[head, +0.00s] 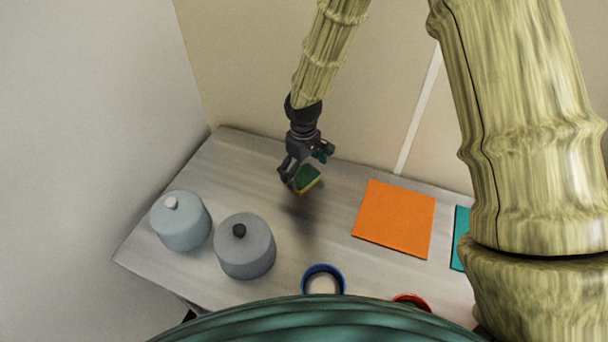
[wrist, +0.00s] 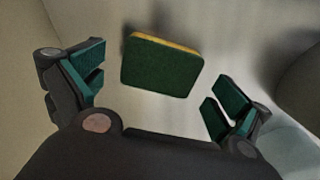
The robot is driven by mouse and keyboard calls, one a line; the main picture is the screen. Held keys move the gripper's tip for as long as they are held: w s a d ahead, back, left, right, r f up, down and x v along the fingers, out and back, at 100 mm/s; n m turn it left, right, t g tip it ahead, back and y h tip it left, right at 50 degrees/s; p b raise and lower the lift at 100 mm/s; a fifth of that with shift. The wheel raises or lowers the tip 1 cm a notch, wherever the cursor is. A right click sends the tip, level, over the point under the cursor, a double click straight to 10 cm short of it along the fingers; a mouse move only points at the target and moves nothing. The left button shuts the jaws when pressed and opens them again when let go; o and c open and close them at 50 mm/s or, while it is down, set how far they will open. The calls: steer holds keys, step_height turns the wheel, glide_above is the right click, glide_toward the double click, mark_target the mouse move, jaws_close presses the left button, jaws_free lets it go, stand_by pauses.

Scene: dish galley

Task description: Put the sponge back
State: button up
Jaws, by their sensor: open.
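The sponge (head: 307,180), dark green with a yellow layer, is just below my gripper (head: 304,166) near the back of the grey counter (head: 330,238). In the wrist view the sponge (wrist: 160,68) shows its green face, with a yellow edge along the far side. It lies between and a little beyond the open fingers, with gaps on both sides. Neither finger pad visibly touches it. I cannot tell whether it rests on the counter or is slightly clear of it.
A pale blue lidded pot (head: 181,222) and a grey lidded pot (head: 245,247) stand at the left. An orange mat (head: 395,219) lies right of centre, a teal mat (head: 461,238) farther right. A blue-rimmed bowl (head: 323,272) and red-rimmed bowl (head: 412,299) are at the front. A wall backs the counter.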

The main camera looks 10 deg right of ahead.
mark_target(304, 175)
step_height(304, 175, up, 10)
steer(key=b, duration=0.2)
steer(key=shift+f+b, duration=0.2)
steer(key=shift+b, duration=0.2)
steer(key=shift+s+f, duration=0.1)
stand_by(0.3)
